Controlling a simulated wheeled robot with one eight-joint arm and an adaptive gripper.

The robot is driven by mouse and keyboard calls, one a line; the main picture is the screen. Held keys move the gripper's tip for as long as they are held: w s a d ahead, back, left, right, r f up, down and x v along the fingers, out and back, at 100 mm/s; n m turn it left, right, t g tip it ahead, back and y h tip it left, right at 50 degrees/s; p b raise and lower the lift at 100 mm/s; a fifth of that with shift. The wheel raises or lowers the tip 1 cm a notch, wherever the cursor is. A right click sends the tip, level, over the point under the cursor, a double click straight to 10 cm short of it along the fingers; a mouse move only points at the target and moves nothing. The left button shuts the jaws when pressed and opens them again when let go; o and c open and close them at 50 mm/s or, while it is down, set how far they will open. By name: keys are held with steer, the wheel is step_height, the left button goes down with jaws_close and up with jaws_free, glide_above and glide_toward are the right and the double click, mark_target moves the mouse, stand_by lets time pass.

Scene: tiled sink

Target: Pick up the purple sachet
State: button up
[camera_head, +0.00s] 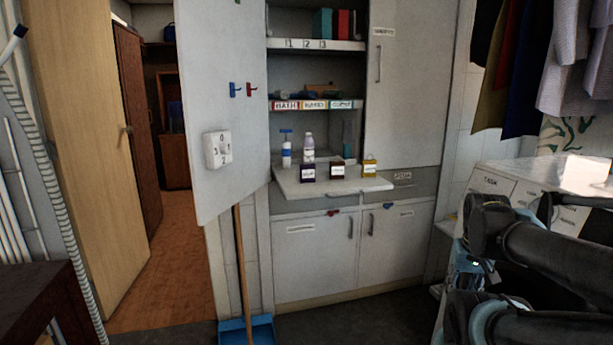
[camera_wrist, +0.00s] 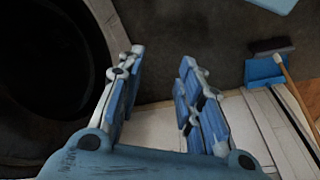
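Three small labelled sachets stand on the pull-out shelf (camera_head: 290,187) of the white cabinet in the head view. The left one is the dark purple sachet (camera_head: 308,172), upright near the front edge. In the head view, my arm shows at the right, and the fingers cannot be made out.
A white bottle (camera_head: 308,149) and a blue-and-white bottle (camera_head: 286,150) stand behind the sachets. The open cabinet door (camera_head: 225,100) is left of the shelf. A blue dustpan (camera_head: 262,331) and broom handle (camera_head: 243,270) stand below. A white labelled unit (camera_head: 500,187) is at right.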

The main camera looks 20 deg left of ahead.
steer(key=o, duration=0.5)
steer(key=shift+s+a+r, duration=0.1)
steer(key=shift+s+r, duration=0.05)
steer(key=o, duration=0.5)
steer(key=w+a+r+t+y, duration=0.1)
steer(key=w+a+r, duration=0.1)
steer(key=w+a, duration=0.3)
steer(key=shift+m+t+y, duration=0.3)
steer(key=shift+m+y, duration=0.1)
steer(key=w+a+r+m+t+y, duration=0.3)
steer(key=w+a+r+m, duration=0.35)
steer(key=a, duration=0.45)
steer(key=w+a+r+m+t+y, duration=0.35)
steer(key=w+a+r+m, duration=0.3)
steer(key=a, duration=0.45)
steer(key=w+a+r+m+t+y, duration=0.4)
steer(key=w+a, duration=0.3)
steer(key=a, duration=0.4)
steer(key=m+t+h, duration=0.1)
steer(key=m+h, duration=0.2)
steer(key=m, duration=0.9)
glide_toward(309, 170)
steer(key=x, duration=1.1)
steer(key=shift+a, duration=0.15)
